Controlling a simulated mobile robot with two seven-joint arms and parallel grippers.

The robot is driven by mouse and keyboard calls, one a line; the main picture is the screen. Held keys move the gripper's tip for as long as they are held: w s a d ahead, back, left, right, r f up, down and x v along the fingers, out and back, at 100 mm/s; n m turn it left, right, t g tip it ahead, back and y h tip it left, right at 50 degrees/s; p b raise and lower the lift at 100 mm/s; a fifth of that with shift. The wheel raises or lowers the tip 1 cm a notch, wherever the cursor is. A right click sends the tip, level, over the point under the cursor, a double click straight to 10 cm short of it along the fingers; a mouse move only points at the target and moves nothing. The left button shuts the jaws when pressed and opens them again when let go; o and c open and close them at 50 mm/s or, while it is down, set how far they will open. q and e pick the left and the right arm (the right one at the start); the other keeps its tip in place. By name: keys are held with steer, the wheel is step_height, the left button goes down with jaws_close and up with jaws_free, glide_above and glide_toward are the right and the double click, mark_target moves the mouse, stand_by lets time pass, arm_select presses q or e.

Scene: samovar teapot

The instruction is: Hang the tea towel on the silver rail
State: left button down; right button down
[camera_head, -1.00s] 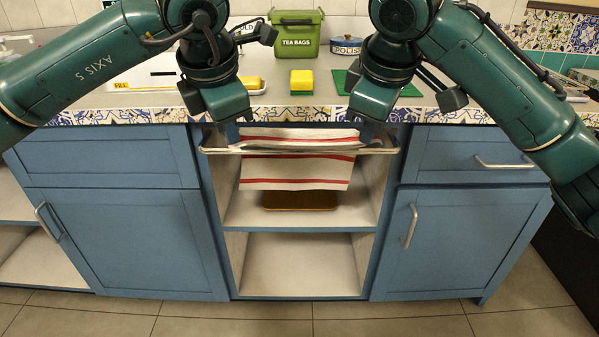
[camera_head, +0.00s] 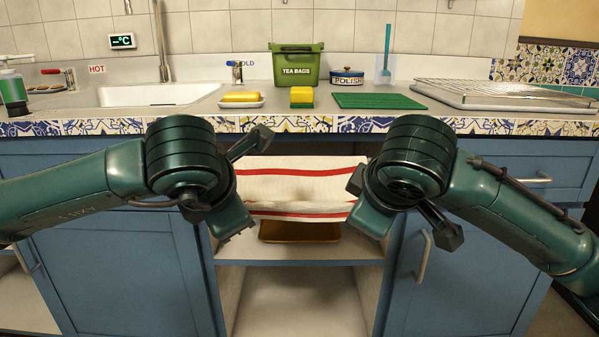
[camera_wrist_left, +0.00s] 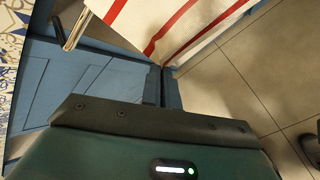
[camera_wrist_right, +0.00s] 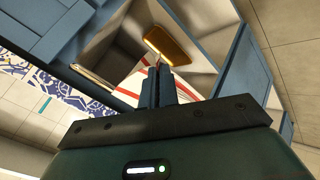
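The tea towel (camera_head: 300,187), white with red stripes, is stretched between my two grippers in front of the open shelf unit. Its lower part droops in a fold. My left gripper (camera_wrist_left: 162,84) appears shut on one corner of the towel, and my right gripper (camera_wrist_right: 160,84) appears shut on another. In the head view the fingertips are hidden behind my wrists. A bit of the silver rail (camera_wrist_left: 77,28) shows beside the towel in the left wrist view, and a bit (camera_wrist_right: 92,76) shows in the right wrist view. The towel hides the rail's middle; whether they touch is unclear.
A brown tray (camera_head: 300,232) lies on the shelf behind the towel. Blue cupboards (camera_head: 110,270) with handles flank the opening. The counter above holds a sink (camera_head: 160,95), a green tea bags box (camera_head: 297,68), a sponge (camera_head: 301,97) and a green mat (camera_head: 378,101).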

arm_select(q)
steer(key=shift+f, duration=0.3)
arm_select(e)
steer(key=shift+f, duration=0.3)
arm_select(q)
steer(key=c, duration=2.1)
jaws_free()
arm_select(e)
steer(key=c, duration=2.1)
jaws_free()
arm_select(q)
steer(key=o, duration=0.7)
arm_select(e)
steer(key=o, duration=0.7)
arm_select(q)
steer(key=shift+s, duration=0.1)
arm_select(e)
steer(key=shift+s, duration=0.1)
